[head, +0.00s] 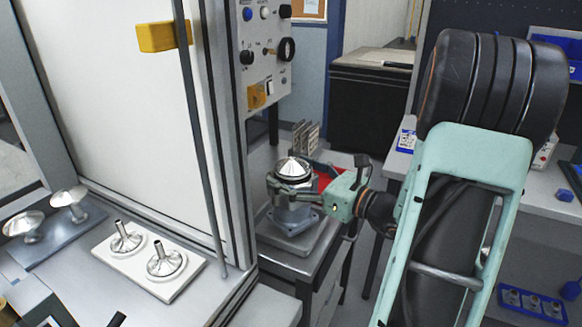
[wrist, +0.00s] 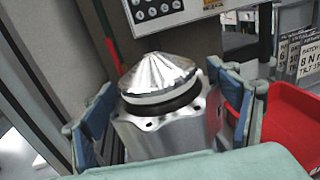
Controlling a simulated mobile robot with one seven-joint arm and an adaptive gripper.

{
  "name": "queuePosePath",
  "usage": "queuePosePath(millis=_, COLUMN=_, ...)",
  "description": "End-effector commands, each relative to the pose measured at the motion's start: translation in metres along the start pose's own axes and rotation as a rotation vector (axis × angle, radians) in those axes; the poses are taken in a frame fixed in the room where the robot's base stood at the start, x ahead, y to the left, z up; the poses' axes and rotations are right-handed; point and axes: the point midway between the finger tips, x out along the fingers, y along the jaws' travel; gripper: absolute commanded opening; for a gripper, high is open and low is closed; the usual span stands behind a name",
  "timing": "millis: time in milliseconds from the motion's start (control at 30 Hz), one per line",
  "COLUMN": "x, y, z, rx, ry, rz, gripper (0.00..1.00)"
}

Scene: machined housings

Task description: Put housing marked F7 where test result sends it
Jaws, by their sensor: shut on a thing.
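A metal housing (wrist: 165,137) with a ribbed, shiny cone on top and a black ring below the cone fills the middle of the wrist view. In the head view the cone (head: 292,169) shows above my gripper (head: 292,190). My gripper is shut on the housing, with one blue-padded finger on each side. In the head view a blue-grey flanged base (head: 295,224) sits directly below the held part, on a grey plate (head: 309,243). I cannot tell whether the housing still touches that base. No F7 mark and no test result can be read.
A control panel (head: 264,50) with knobs stands behind. A red tray (wrist: 291,125) and upright cards (wrist: 301,52) are close by on the right.

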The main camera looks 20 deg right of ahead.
Motion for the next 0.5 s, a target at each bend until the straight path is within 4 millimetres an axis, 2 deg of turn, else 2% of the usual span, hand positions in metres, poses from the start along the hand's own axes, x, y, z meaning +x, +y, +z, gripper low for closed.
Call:
queuePosePath(millis=133, x=0.001, y=0.000, z=-0.004, rx=-0.002, ry=-0.007, rz=0.001, gripper=0.23)
queuePosePath(millis=400, x=0.001, y=0.000, z=-0.033, rx=-0.001, ry=-0.008, rz=0.001, gripper=0.23)
queuePosePath(millis=500, x=0.001, y=0.000, z=-0.036, rx=-0.003, ry=-0.008, rz=0.001, gripper=0.23)
